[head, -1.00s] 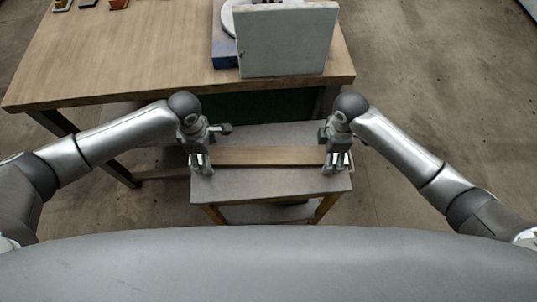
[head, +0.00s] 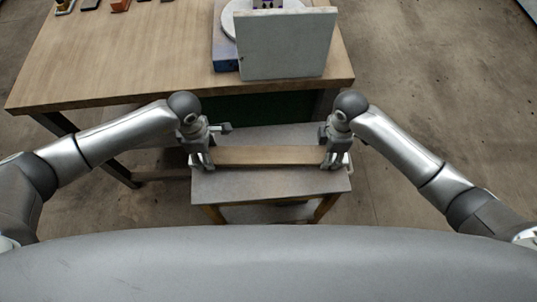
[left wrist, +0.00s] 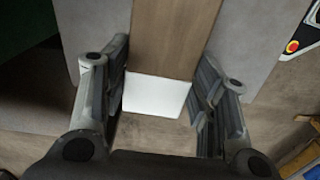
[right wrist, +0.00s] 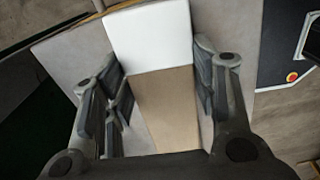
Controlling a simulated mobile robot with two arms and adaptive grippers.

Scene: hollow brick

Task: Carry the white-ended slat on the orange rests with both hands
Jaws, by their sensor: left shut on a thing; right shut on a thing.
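The slat (head: 268,156) is a brown wooden board with white ends, held level between my two grippers above a low grey table. Its white end shows in the left wrist view (left wrist: 155,96), and its other white end in the right wrist view (right wrist: 150,42). My left gripper (head: 203,160) is shut on the slat near its left end. My right gripper (head: 334,160) is shut on it near its right end. A small orange piece (head: 121,5) lies at the far edge of the big table; I cannot tell whether it is one of the orange rests.
The low grey table (head: 270,184) stands under the slat. Behind it is a big wooden table (head: 130,60) with a pale upright panel (head: 285,45), a round white plate (head: 229,22) and a blue block (head: 225,52). Bare floor lies on both sides.

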